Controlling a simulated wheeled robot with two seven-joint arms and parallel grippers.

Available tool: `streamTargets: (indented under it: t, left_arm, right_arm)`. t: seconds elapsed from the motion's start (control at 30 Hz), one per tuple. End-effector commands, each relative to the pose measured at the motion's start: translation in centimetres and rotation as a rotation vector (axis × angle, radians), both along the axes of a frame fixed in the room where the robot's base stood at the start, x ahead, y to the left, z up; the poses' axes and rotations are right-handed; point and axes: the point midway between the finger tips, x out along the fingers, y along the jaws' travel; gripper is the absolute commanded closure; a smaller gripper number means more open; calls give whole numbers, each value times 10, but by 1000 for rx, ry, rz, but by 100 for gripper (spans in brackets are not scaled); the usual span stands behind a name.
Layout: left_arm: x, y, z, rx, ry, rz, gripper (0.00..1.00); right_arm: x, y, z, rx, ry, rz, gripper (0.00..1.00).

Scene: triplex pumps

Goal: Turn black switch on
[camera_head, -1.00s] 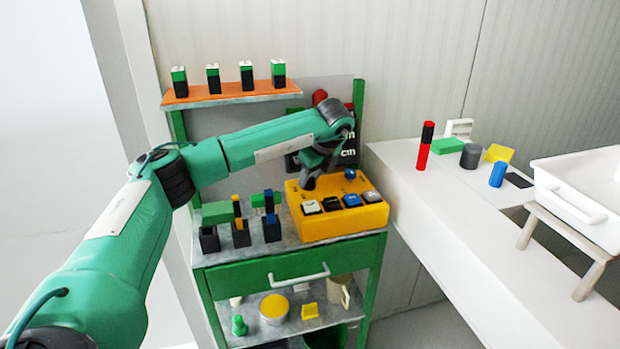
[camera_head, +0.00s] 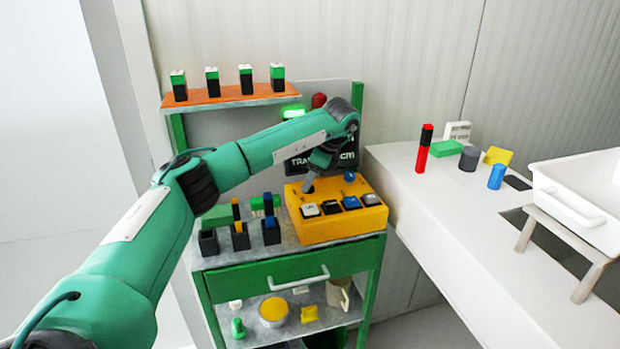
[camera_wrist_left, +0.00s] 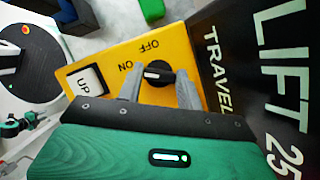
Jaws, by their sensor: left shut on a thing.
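The black switch (camera_wrist_left: 158,73) is a round knob with a white mark, on the yellow control box (camera_wrist_left: 103,62), with ON and OFF printed beside it. Its white mark points toward the left in the left wrist view, on the ON side. My left gripper (camera_wrist_left: 158,88) has its two grey fingers on either side of the knob and is shut on it. In the head view my left gripper (camera_head: 308,187) is at the back left of the yellow box (camera_head: 335,228), and the knob is hidden there. My right gripper is in neither view.
White and blue buttons (camera_head: 331,207) and a blue ball-topped knob (camera_head: 350,176) are on the box. Black holders (camera_head: 209,242) stand left of it. A green lamp (camera_head: 292,111) glows beside a red knob (camera_head: 319,100). A white table (camera_head: 440,200) is at right.

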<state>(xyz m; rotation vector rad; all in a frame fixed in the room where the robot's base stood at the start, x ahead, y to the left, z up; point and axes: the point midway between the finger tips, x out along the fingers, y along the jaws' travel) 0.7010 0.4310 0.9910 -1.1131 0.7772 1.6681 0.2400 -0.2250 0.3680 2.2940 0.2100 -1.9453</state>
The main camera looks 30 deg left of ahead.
Motion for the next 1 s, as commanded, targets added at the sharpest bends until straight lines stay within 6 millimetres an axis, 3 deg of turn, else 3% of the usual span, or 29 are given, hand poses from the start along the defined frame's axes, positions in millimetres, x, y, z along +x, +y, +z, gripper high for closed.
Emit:
streamTargets:
  t: [0.33, 0.37, 0.47, 0.77, 1.0]
  left_arm:
    - [0, 0, 1, 0, -2, 5, 86]
    - [0, 0, 1, 0, -2, 5, 60]
    - [0, 0, 1, 0, -2, 4, 42]
    - [0, 0, 2, -1, -1, 3, 42]
    - [4, -9, 27, 0, -6, 2, 42]
  right_arm:
    - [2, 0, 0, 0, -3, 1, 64]
    - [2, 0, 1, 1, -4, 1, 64]
    - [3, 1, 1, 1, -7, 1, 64]
    - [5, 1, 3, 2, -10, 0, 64]
    - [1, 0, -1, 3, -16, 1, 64]
